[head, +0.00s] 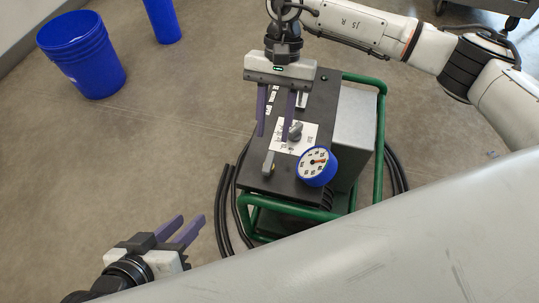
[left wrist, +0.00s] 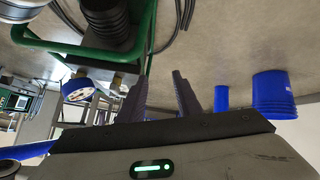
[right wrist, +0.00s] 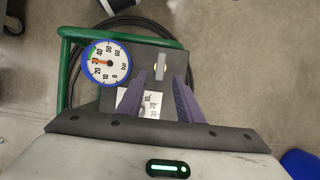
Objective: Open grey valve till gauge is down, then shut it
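The cart's black top panel (head: 322,97) carries a grey knob (head: 295,131) on a white label plate (head: 308,139) and a pale grey lever (head: 268,163) near the front edge. The blue-rimmed gauge (head: 317,166) sits beside them; in the right wrist view the gauge (right wrist: 105,63) has its needle pointing left, around 30 bar. My right gripper (head: 277,122) is open above the panel, one finger overlapping the label near the knob. In its wrist view the lever (right wrist: 160,68) shows beyond the fingertips; the knob is mostly hidden. My left gripper (head: 180,226) is open and empty, left of the cart.
A green tube frame (head: 379,140) surrounds the cart, with a grey box (head: 352,130) on its right side. Black hoses (head: 222,205) lie on the floor beside it. Blue buckets (head: 82,55) stand at the upper left. The floor between them and the cart is clear.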

